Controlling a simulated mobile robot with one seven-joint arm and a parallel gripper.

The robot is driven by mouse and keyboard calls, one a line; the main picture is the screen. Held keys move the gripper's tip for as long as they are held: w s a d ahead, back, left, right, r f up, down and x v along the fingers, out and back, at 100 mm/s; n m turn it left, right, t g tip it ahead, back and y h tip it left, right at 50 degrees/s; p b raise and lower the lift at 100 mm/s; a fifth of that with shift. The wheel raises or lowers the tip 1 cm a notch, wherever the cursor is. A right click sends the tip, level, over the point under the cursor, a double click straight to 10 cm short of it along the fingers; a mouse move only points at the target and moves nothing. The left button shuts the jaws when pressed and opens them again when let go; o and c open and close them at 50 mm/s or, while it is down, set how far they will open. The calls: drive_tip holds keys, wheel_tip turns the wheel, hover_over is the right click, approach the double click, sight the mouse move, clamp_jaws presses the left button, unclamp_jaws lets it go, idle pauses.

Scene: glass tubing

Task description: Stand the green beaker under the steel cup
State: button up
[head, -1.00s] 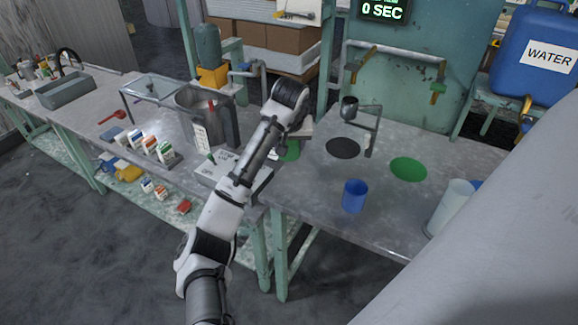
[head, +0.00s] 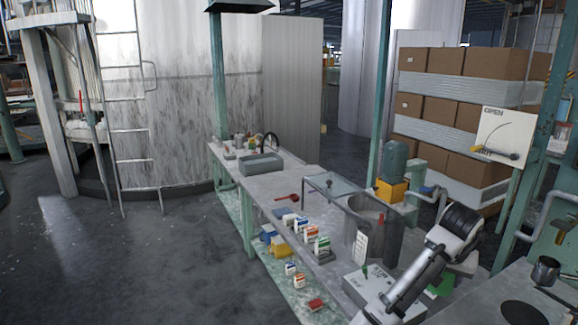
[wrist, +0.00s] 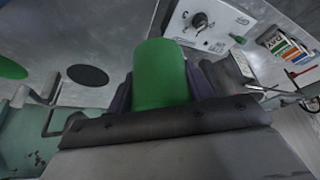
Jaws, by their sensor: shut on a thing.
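The green beaker (wrist: 160,72) is between the dark fingers of my gripper (wrist: 160,88) in the wrist view. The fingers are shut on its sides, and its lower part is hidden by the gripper. In the head view, a green part of the beaker (head: 441,284) shows behind my arm, beside the grey control box. The steel cup (head: 546,270) is on a stand at the right edge of the head view, above a black disc (head: 522,313). The black disc also shows in the wrist view (wrist: 87,75), to the left of the beaker and apart from it.
The grey control box (head: 378,292) and a large steel pot (head: 362,222) are left of my arm. A green disc (wrist: 10,67) lies on the bench at the wrist view's left edge. A yellow block with a green container (head: 392,165) stands behind. Small cartons (head: 310,240) are farther left.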

drive_tip(key=w+a+f+n+y, duration=0.1)
drive_tip(key=w+a+f+n, duration=0.1)
drive_tip(key=a+f, duration=0.85)
drive_tip(key=w+a+f+n, duration=0.2)
drive_tip(key=a+f, duration=0.5)
drive_tip(key=f, duration=0.6)
drive_tip(key=s+a+f+n, duration=0.1)
drive_tip(key=s+a+f, duration=0.3)
drive_tip(key=a+f, duration=0.2)
drive_tip(key=s+a+f+n+y+b, duration=0.1)
drive_tip(key=s+a+f, duration=0.3)
drive_tip(key=a, duration=0.5)
drive_tip(key=s+a+f+n+t, duration=0.1)
drive_tip(key=s+a+f, duration=0.3)
drive_tip(key=a+f, duration=0.4)
drive_tip(key=shift+f+y+b, duration=0.3)
drive_tip(key=shift+f+b, duration=0.05)
drive_tip(key=shift+b, duration=0.05)
drive_tip(key=shift+w+a, duration=0.15)
drive_tip(key=shift+a, duration=0.05)
